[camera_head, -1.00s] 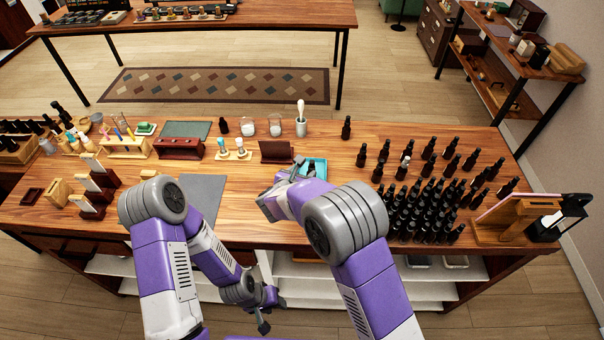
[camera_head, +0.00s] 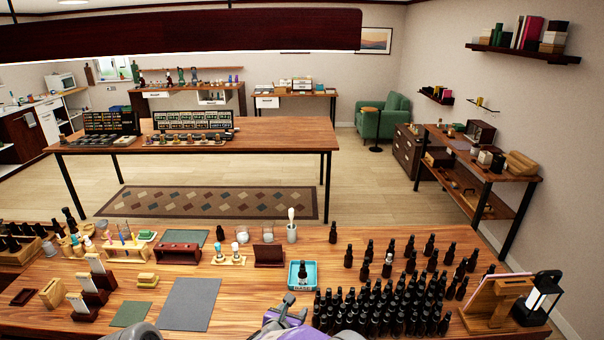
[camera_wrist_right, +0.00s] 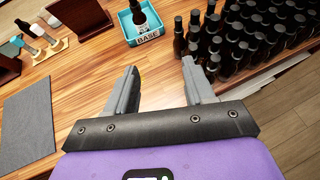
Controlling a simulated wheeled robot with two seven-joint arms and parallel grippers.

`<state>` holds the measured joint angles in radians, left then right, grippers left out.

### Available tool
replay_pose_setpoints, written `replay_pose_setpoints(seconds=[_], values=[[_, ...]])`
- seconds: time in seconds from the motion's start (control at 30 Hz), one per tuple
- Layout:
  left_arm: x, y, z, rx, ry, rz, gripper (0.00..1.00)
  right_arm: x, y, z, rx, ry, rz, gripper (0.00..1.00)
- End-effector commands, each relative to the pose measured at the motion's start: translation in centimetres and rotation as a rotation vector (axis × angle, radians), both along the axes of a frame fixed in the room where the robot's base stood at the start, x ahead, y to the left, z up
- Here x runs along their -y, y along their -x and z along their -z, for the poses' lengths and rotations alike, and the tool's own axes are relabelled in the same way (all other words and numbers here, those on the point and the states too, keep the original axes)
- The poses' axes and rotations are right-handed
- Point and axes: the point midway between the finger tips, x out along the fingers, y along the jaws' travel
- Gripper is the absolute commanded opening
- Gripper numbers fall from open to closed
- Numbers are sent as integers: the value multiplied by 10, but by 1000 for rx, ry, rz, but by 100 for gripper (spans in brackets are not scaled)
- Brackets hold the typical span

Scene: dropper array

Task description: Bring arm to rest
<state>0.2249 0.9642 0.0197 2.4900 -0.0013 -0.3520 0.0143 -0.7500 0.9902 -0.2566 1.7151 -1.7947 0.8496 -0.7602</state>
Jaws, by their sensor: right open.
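My right gripper (camera_head: 290,306) shows at the bottom middle of the head view, above the front part of the wooden table (camera_head: 255,292). In the right wrist view the right gripper (camera_wrist_right: 160,88) has its two grey fingers wide apart, with only bare tabletop between them. A blue tray (camera_head: 292,283) marked BASE lies just beyond it and holds a dark dropper bottle (camera_head: 303,270). The tray also shows in the right wrist view (camera_wrist_right: 128,30), ahead of the fingers and apart from them. A rounded grey arm part of mine shows at the bottom left; my left gripper is out of view.
Several dark bottles (camera_head: 385,312) crowd the table right of my right gripper. A grey mat (camera_head: 190,304) and a green mat (camera_head: 131,314) lie to the left. A wooden stand (camera_head: 497,300) is at the right edge.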

Motion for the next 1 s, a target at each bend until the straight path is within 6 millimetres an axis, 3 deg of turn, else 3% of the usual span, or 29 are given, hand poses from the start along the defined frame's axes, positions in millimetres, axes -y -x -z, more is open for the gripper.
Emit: replay_pose_setpoints(seconds=[0.37,0.47,0.57,0.7,0.8,1.0], values=[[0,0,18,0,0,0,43,54,52,109,-273,-258,265,53],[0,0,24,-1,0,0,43,69,77,144,-363,-362,383,53],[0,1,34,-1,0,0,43,84,116,189,-477,-513,567,53],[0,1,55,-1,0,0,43,97,193,256,-641,-828,1002,53],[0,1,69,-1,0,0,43,95,239,286,-689,-1054,1360,53],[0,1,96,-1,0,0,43,94,292,320,-552,-1428,2108,53]])
